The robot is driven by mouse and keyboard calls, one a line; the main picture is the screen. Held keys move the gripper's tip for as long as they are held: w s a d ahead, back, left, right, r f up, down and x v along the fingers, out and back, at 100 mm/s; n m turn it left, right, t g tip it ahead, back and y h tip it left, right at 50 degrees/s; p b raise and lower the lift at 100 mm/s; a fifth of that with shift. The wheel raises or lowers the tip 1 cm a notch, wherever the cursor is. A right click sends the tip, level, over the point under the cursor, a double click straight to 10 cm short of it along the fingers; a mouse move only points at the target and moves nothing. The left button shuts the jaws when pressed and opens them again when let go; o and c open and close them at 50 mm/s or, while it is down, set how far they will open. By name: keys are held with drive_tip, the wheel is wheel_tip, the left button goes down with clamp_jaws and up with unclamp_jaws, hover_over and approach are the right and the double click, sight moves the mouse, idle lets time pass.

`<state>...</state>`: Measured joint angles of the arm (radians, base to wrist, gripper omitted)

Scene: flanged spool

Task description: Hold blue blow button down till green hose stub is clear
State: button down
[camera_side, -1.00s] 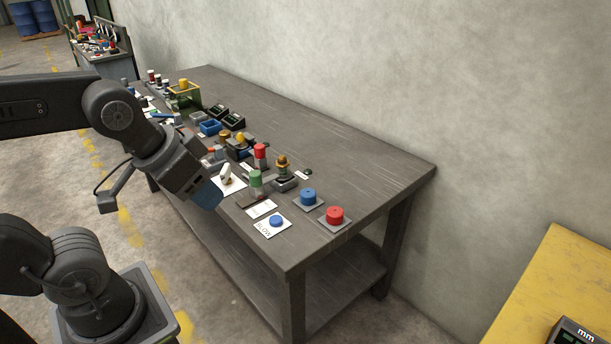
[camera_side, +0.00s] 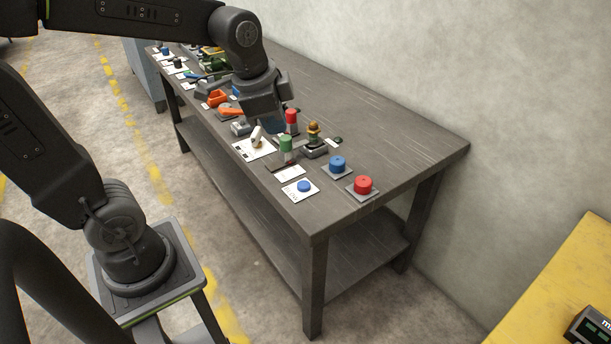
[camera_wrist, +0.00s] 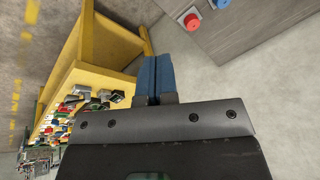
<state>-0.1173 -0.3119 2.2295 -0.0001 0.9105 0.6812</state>
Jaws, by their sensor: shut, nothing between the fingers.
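The blue blow button (camera_side: 304,186) sits on a white card with printed text near the front end of the dark bench in the side view. I cannot tell whether anything is in the stub. My gripper (camera_side: 276,123) is over the bench, up and left of the green stub in the picture, apart from the button. Its blue fingers (camera_wrist: 153,80) are together and empty in the wrist view. The blow button is not clearly seen in the wrist view.
A larger blue button (camera_side: 337,165) and a red button (camera_side: 363,186) are right of the card. A white lever (camera_side: 257,136), a brass fitting (camera_side: 313,133) and an orange part (camera_side: 217,98) stand nearby. A yellow bench (camera_side: 555,285) is at right.

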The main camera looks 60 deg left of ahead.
drive_tip(key=w+a+f+m+g, duration=0.2)
drive_tip(key=w+a+f+m, duration=0.35)
drive_tip(key=w, duration=0.25)
drive_tip(key=m+g, duration=0.2)
drive_tip(key=m, duration=0.4)
hover_over(304, 184)
wheel_tip(304, 184, down, 8)
wheel_tip(304, 184, down, 14)
drive_tip(key=shift+r, duration=0.1)
